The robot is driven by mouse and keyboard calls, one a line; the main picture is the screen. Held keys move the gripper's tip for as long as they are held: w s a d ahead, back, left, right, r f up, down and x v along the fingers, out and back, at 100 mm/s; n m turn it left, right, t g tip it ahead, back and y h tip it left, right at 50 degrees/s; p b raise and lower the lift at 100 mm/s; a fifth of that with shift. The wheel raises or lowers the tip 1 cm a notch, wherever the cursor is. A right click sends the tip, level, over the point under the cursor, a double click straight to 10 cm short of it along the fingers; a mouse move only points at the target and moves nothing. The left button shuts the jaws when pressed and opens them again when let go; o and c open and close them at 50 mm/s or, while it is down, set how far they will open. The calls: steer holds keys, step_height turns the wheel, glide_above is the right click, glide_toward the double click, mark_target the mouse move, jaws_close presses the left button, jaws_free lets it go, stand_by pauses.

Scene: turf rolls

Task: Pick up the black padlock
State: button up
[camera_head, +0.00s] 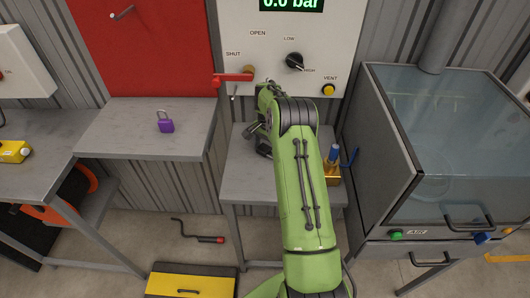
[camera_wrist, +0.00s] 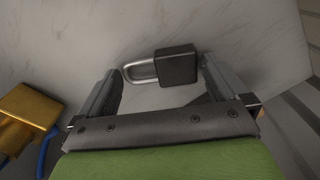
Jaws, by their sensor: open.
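The black padlock (camera_wrist: 177,65) lies on a grey surface in the wrist view, its silver shackle pointing left. My gripper (camera_wrist: 162,70) is open, with one finger on each side of the padlock. The left fingertip is close to the shackle's end and the right one is close to the body; I cannot tell whether either touches. In the head view my gripper (camera_head: 262,130) is over the middle table (camera_head: 240,185), partly behind my green arm. I cannot make out the padlock there.
A brass block (camera_wrist: 27,108) with a blue part stands at the lower left of the wrist view, and right of my arm in the head view (camera_head: 330,186). A purple padlock (camera_head: 165,125) sits on the left shelf. A red lever (camera_head: 235,78) juts from the panel behind.

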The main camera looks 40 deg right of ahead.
mark_target(268, 150)
steer(key=c, duration=0.9)
step_height(268, 150, up, 10)
steer(key=shift+p, duration=1)
